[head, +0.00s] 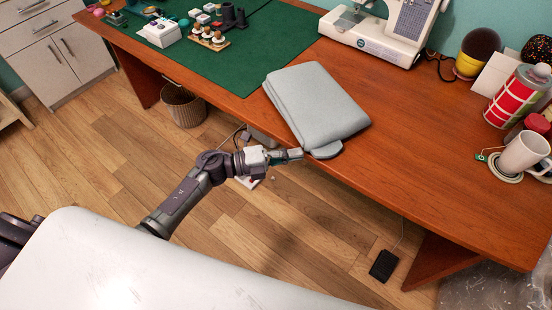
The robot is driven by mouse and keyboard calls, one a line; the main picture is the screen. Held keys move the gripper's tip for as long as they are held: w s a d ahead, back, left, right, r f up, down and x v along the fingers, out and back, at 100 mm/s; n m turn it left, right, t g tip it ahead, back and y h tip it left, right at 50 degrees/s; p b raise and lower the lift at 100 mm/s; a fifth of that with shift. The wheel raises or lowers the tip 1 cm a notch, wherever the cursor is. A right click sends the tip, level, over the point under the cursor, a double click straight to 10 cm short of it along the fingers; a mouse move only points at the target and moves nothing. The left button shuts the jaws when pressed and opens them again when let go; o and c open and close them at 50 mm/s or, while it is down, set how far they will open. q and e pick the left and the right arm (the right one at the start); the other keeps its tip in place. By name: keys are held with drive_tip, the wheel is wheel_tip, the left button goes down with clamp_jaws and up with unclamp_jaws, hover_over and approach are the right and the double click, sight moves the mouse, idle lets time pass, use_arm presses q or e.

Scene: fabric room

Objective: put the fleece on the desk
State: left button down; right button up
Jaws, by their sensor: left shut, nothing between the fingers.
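The fleece (315,100), a folded light grey cloth, lies on the wooden desk (420,125) near its front edge. One rounded corner at its lower end reaches the desk's front edge. My left gripper (296,155) is shut and empty. Its tips are just left of that corner at the desk edge; I cannot tell whether they touch the cloth. My right gripper is not in view.
A green mat (245,60) with sewing items covers the desk's left part. A white sewing machine (375,30) stands behind the fleece. A mug (522,153) and a red tin (517,95) stand at right. A basket (184,106) is under the desk.

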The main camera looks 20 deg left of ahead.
sight(305, 142)
use_arm(q)
drive_tip(key=shift+w+d, duration=0.25)
drive_tip(key=shift+w, duration=0.75)
drive_tip(key=shift+f, duration=0.1)
drive_tip(key=shift+w+d+b, duration=0.1)
drive_tip(key=shift+w+b, duration=0.25)
drive_tip(key=shift+w, duration=0.05)
drive_tip(key=shift+w+d+b, duration=0.2)
drive_tip(key=shift+w+b, duration=0.1)
drive_tip(key=shift+w, duration=0.3)
drive_tip(key=shift+w+d+b, duration=0.15)
drive_tip(key=shift+w+b, duration=0.1)
drive_tip(key=shift+w, duration=0.35)
drive_tip(key=shift+s, duration=0.15)
